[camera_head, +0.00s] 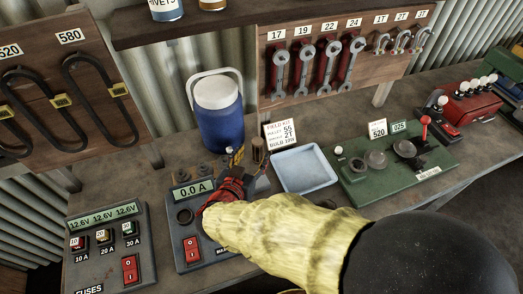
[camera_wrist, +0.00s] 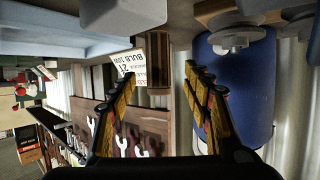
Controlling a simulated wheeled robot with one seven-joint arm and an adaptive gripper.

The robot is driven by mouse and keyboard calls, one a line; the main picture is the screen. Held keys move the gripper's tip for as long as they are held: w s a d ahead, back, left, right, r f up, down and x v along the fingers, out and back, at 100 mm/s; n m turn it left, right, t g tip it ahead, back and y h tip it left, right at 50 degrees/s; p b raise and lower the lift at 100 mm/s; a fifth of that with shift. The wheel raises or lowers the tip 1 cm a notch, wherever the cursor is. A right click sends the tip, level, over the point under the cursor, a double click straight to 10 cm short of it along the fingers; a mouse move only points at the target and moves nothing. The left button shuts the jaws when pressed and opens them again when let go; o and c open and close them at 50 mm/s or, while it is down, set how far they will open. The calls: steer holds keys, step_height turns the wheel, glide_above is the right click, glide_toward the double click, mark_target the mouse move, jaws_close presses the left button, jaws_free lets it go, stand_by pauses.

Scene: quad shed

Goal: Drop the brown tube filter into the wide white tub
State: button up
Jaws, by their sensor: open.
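The brown tube filter (camera_head: 258,148) appears to be the small brown cylinder standing behind my gripper, beside the white sign card. In the wrist view a brown cylinder (camera_wrist: 157,72) shows beyond and between the fingers, apart from them as far as I can tell. My gripper (camera_head: 243,174) is open and empty, above the bench by the 0.0 A meter box; its two yellow-padded fingers show in the wrist view (camera_wrist: 160,80). The wide white tub (camera_head: 303,188) is a shallow, pale, empty tray on the bench, right of my gripper.
A blue jug with a white lid (camera_head: 218,112) stands behind my gripper and shows close to the right finger in the wrist view (camera_wrist: 235,90). The sign card (camera_head: 281,133) stands behind the tub. A green board with knobs (camera_head: 390,165) lies right of the tub. The meter box (camera_head: 193,240) is below.

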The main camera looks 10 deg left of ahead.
mark_target(256, 152)
steer(key=b+x, duration=0.1)
steer(key=x, duration=0.1)
steer(key=b+x, duration=0.2)
steer(key=x, duration=0.1)
steer(key=shift+d+f, duration=0.2)
steer(key=shift+f, duration=0.15)
steer(key=shift+w+f, duration=0.1)
steer(key=shift+w, duration=0.3)
steer(key=shift+c, duration=1.1)
jaws_close()
